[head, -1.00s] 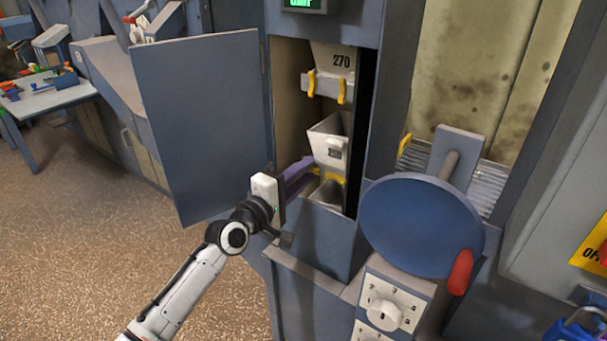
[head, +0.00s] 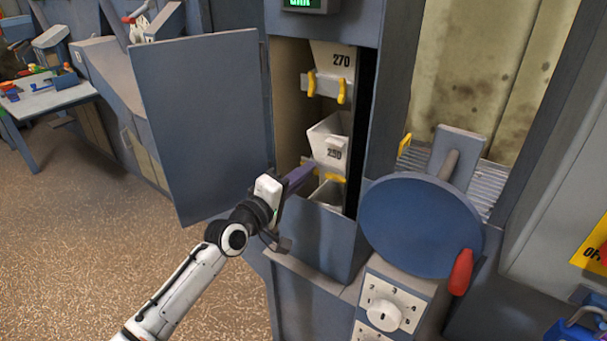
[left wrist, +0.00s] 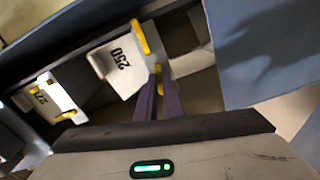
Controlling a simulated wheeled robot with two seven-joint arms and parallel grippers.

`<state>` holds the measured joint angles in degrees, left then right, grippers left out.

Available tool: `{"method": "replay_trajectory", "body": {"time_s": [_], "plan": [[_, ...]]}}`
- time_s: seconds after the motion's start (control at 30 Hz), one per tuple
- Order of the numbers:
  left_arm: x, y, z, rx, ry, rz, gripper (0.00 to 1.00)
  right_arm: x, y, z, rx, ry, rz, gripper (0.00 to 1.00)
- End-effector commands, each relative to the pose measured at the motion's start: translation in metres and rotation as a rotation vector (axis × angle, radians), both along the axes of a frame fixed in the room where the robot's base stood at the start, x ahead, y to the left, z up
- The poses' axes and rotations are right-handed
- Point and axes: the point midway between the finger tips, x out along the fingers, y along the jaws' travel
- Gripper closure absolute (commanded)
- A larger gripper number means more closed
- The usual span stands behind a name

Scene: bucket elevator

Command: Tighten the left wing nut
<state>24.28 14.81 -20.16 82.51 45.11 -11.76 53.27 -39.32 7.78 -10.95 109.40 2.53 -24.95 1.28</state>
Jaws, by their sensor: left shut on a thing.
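The white bucket marked 250 (head: 325,140) hangs in the open cabinet shaft, below the bucket marked 270 (head: 332,62). Yellow wing nuts sit at its lower edge. The left wing nut (left wrist: 158,78) shows between the purple fingertips of my left gripper (left wrist: 160,84) in the left wrist view. The right wing nut (left wrist: 140,37) is clear of the fingers. In the head view my left gripper (head: 314,170) reaches into the shaft from the left and is shut on the left wing nut, which its fingers largely hide. My right gripper is not in view.
The open cabinet door (head: 200,125) stands left of my left arm. A blue panel (head: 325,235) closes the shaft below the buckets. A large blue disc (head: 420,225) with a red handle (head: 461,272) stands to the right. The floor at left is clear.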

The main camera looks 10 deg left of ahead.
Motion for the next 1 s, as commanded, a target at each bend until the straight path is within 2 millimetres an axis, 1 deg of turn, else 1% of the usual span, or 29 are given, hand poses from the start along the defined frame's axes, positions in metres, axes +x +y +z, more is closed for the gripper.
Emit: {"method": "replay_trajectory", "body": {"time_s": [0.47,1.0], "plan": [[0.0000,0.0004,-0.0001,0.421,-0.171,-0.001,1.00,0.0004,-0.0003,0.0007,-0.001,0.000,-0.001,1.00],[-0.0001,0.0005,-0.0005,0.893,-0.362,-0.001,1.00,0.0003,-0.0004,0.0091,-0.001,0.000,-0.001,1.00]]}}
